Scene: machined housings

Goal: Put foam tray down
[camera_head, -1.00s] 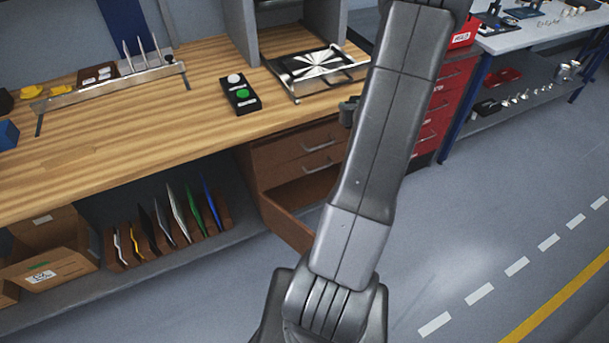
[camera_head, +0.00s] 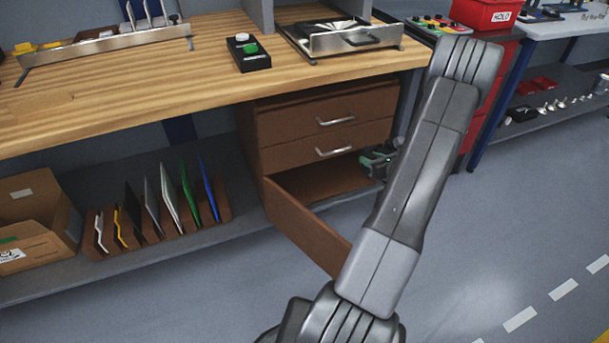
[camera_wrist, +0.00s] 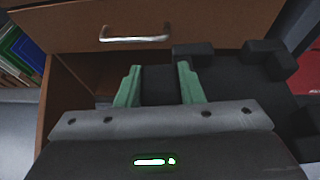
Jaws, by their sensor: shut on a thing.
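The foam tray (camera_wrist: 232,78) is a dark, blocky piece with raised corner parts, seen in the wrist view. My gripper (camera_wrist: 158,80) has green fingers and is shut on the tray's near part. The tray is held over the open bottom drawer of the brown cabinet, and its right part reaches past the picture's middle. In the head view my gripper (camera_head: 378,160) shows at the drawer's right side, partly behind my arm. The tray is mostly hidden there. The open drawer (camera_head: 305,222) has a bare brown floor where it shows.
Two shut drawers (camera_head: 335,122) with metal handles lie above the open one. The wooden bench top (camera_head: 150,95) overhangs the cabinet. Upright coloured panels (camera_head: 165,205) stand on the low shelf to the left. A red drawer unit (camera_head: 478,125) is at the right.

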